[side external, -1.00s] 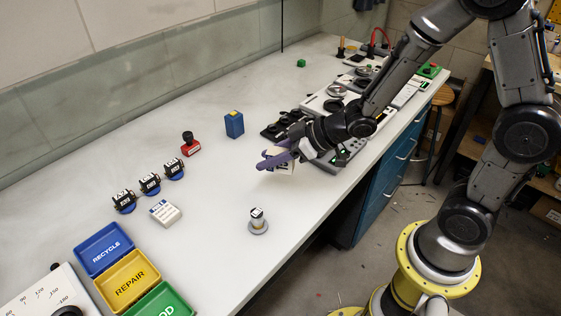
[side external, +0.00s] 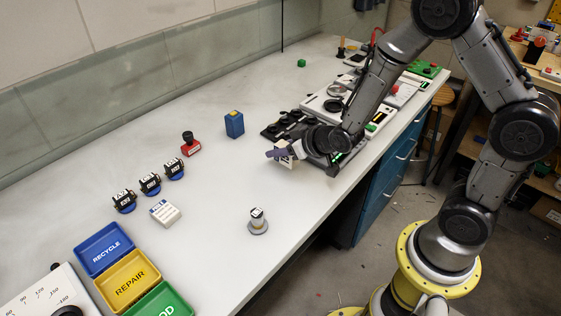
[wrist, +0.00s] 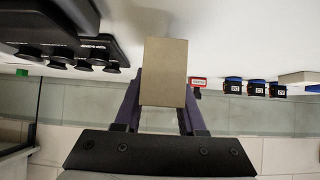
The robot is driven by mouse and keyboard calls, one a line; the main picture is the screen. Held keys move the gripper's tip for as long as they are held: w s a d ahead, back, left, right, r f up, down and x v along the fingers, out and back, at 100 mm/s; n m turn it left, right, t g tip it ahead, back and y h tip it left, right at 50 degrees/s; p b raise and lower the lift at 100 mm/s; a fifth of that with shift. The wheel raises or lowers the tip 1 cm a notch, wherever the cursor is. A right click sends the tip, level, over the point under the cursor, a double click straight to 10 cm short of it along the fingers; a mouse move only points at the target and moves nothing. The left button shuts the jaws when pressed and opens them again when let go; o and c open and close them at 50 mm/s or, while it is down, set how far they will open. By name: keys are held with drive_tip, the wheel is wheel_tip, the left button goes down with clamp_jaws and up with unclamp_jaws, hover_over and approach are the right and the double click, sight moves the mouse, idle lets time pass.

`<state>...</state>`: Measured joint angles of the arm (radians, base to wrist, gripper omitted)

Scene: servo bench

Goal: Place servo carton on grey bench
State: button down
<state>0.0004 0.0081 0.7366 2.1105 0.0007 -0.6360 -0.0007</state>
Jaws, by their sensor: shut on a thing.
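My gripper (side external: 276,154) is shut on the servo carton (side external: 284,160), a small pale box with dark print on one side. In the wrist view the carton (wrist: 165,72) shows a plain tan face between the two purple fingers (wrist: 160,112). In the side view it is at the near side of the black rack, over or on the bench; I cannot tell whether its bottom touches. The pale grey bench (side external: 215,215) is bare just left of the carton.
A black rack with knobs (side external: 285,127) and a grey instrument stand close behind and right of my gripper. A blue box (side external: 234,124), a red stamp (side external: 190,146), servos (side external: 150,184), a white carton (side external: 165,212), a small round stand (side external: 258,222) and coloured trays (side external: 130,284) lie to the left.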

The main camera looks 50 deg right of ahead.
idle(0.7)
drive_tip(key=shift+w+a+r, duration=0.1)
drive_tip(key=shift+a+r, duration=0.05)
drive_tip(key=shift+a, duration=0.15)
drive_tip(key=a+r+n+y, duration=0.1)
drive_tip(key=s+a+r+n+y, duration=0.1)
drive_tip(key=a, duration=0.1)
drive_tip(key=a+r+n+y, duration=0.1)
drive_tip(key=a, duration=0.1)
drive_tip(key=shift+s, duration=0.4)
drive_tip(key=s+d+r+n+g+y, duration=0.1)
drive_tip(key=s+r+n+y, duration=0.1)
drive_tip(key=s, duration=0.4)
drive_tip(key=s+d+r+n+g+y, duration=0.1)
drive_tip(key=s+r+n+g+y, duration=0.1)
drive_tip(key=s+r+n, duration=0.2)
drive_tip(key=s+r, duration=0.1)
drive_tip(key=s, duration=0.2)
drive_tip(key=shift+d, duration=0.4)
